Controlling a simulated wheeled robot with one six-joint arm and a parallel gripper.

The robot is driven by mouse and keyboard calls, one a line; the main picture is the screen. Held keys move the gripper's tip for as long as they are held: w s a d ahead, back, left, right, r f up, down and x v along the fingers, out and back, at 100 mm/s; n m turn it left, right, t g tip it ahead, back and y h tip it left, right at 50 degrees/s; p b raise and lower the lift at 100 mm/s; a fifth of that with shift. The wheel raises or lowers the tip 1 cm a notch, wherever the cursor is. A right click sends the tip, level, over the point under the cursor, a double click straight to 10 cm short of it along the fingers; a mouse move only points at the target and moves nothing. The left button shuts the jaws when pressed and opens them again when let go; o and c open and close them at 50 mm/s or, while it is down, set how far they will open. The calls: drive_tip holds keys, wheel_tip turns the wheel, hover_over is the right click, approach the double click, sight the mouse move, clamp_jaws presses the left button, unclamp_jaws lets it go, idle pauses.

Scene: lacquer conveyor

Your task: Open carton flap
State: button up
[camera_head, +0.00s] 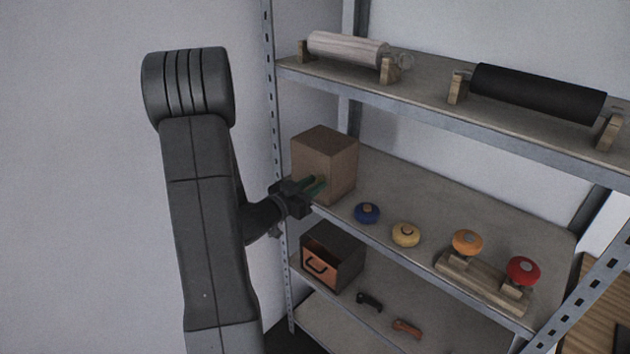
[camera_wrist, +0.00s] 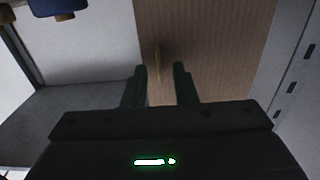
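A brown cardboard carton (camera_head: 325,155) stands at the left end of the middle shelf, and its face fills the upper middle of the wrist view (camera_wrist: 215,40). A thin yellowish strip (camera_wrist: 158,62), perhaps a flap tab, stands out from that face. My gripper (camera_head: 318,187) is at the carton's front face. In the wrist view its two fingers (camera_wrist: 160,85) are apart, with the strip between or just beyond their tips. I cannot tell whether either finger touches the strip. The carton looks closed.
Blue (camera_head: 367,212) and yellow (camera_head: 405,234) round knobs lie right of the carton. Orange (camera_head: 467,242) and red (camera_head: 523,270) knobs sit on a wooden stand. A drawer box (camera_head: 333,255) is below. A metal shelf post (camera_head: 275,120) stands close left of the carton.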

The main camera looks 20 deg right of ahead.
drive_tip(key=shift+w+d, duration=0.15)
drive_tip(key=shift+d, duration=0.45)
clamp_jaws()
idle(1.1)
